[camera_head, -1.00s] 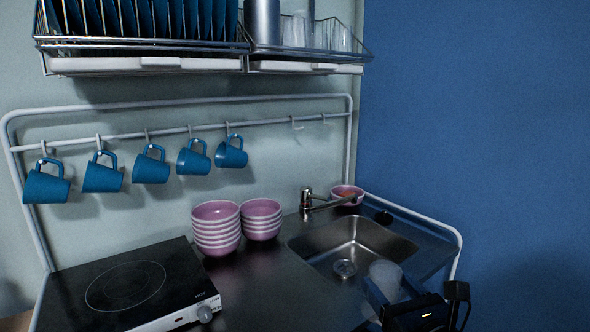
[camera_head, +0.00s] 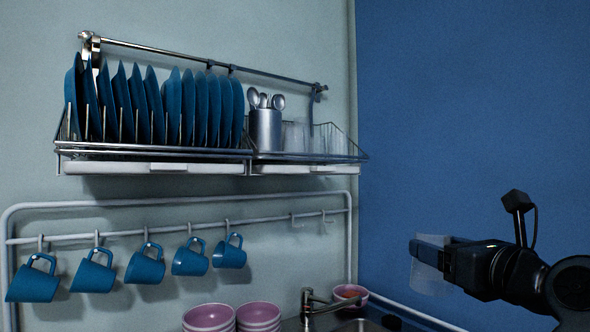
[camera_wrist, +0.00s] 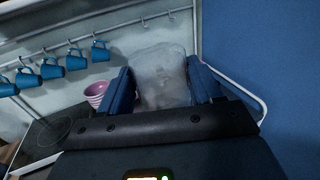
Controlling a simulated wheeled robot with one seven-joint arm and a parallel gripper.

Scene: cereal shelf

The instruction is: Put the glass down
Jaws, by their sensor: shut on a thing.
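My gripper (camera_head: 432,250) is shut on a clear glass (camera_head: 430,280) and holds it in the air in front of the blue wall, at the right of the head view. In the wrist view the glass (camera_wrist: 161,75) sits between the two blue fingers of my gripper (camera_wrist: 160,92). The glass looks roughly upright in the head view.
A wire dish rack (camera_head: 205,153) on the wall holds blue plates, a steel cutlery cup (camera_head: 265,130) and clear glasses (camera_head: 328,140). Several blue mugs (camera_head: 145,265) hang below it. Pink bowls (camera_head: 208,318) and a tap (camera_head: 314,300) are at the bottom.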

